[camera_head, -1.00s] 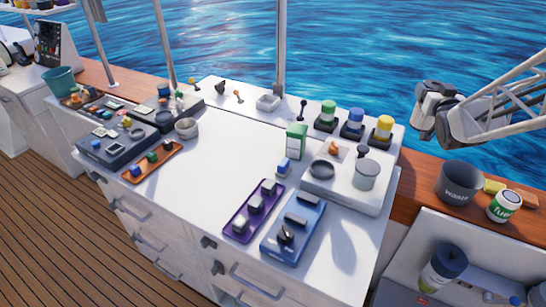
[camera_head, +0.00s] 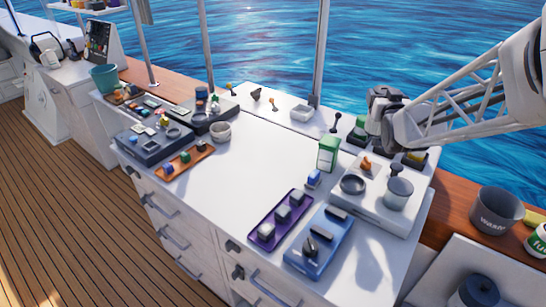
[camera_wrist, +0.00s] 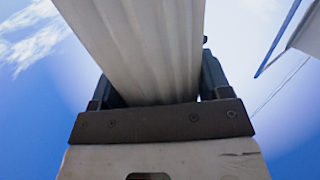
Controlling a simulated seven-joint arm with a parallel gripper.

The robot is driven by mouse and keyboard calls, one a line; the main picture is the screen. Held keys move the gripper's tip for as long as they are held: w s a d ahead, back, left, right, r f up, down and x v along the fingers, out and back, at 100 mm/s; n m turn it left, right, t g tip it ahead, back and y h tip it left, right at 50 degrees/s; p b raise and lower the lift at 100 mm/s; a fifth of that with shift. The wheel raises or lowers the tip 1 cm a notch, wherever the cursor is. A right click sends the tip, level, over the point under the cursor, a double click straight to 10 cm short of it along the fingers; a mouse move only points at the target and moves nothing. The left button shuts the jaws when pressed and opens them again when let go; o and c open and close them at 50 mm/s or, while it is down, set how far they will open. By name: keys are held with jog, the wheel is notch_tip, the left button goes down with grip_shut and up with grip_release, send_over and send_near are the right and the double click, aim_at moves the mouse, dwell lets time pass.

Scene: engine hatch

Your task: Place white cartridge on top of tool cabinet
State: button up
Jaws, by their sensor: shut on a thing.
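A white ribbed piece, which looks like the white cartridge (camera_wrist: 145,45), fills the middle of the wrist view. My gripper (camera_wrist: 155,92) is shut on it, with a dark finger on each side. Its far end runs out of the picture at the top. In the head view my gripper (camera_head: 383,112) shows at the right, in front of the back right part of the tool cabinet (camera_head: 225,175). I cannot make out the cartridge clearly there. The tool cabinet is a white counter with drawers, and its middle top is bare.
A purple tray (camera_head: 280,222), a blue tray (camera_head: 320,250), a green-and-white box (camera_head: 328,153) and a grey tray with a cup (camera_head: 398,192) occupy the cabinet's right half. Dark trays (camera_head: 150,145) stand at the left. Poles (camera_head: 318,55) rise behind. A dark bucket (camera_head: 494,212) stands right.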

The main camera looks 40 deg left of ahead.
jog(key=s+a+n+g+y, duration=0.1)
jog(key=s+a, duration=0.6)
jog(key=a, duration=0.3)
jog(key=s+a+n+g+y, duration=0.1)
jog(key=s+a+y, duration=0.1)
jog(key=s+a, duration=0.65)
notch_tip(320, 180, down, 12)
jog(key=w+a, duration=0.1)
jog(key=a, duration=0.1)
jog(key=shift+r, duration=0.2)
jog(key=shift+w+a, duration=0.1)
jog(key=shift+w, duration=0.05)
jog(key=f+x, duration=0.2)
jog(key=x, duration=1.3)
jog(key=shift+w+a+f, duration=0.15)
jog(key=shift+f, duration=0.75)
jog(key=shift+w+a+f, duration=0.15)
jog(key=shift+f, duration=0.7)
